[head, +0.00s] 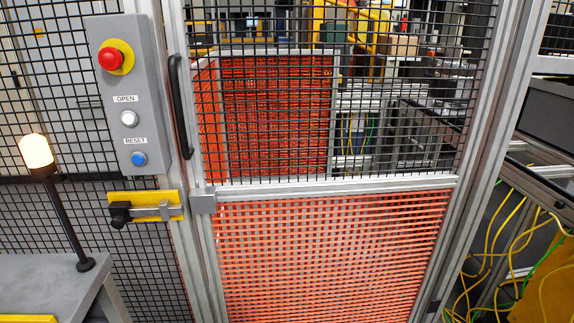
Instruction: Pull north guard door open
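The guard door (322,186) stands in front of me, a grey metal frame with black wire mesh. It looks closed against the post on its left. A black vertical handle (180,106) is on the door's upper left edge. A yellow latch plate (145,211) with a black knob (120,214) and a metal bolt sits on the fence left of the door, beside a grey block (203,201) on the door frame. I cannot tell if the bolt is engaged. Neither of my grippers is in view.
A grey control box (131,95) has a red emergency button, a white OPEN button and a blue RESET button. A lit lamp (37,152) stands on a grey table (45,283) at lower left. Yellow and green cables (510,245) hang at right. Orange panels show behind the mesh.

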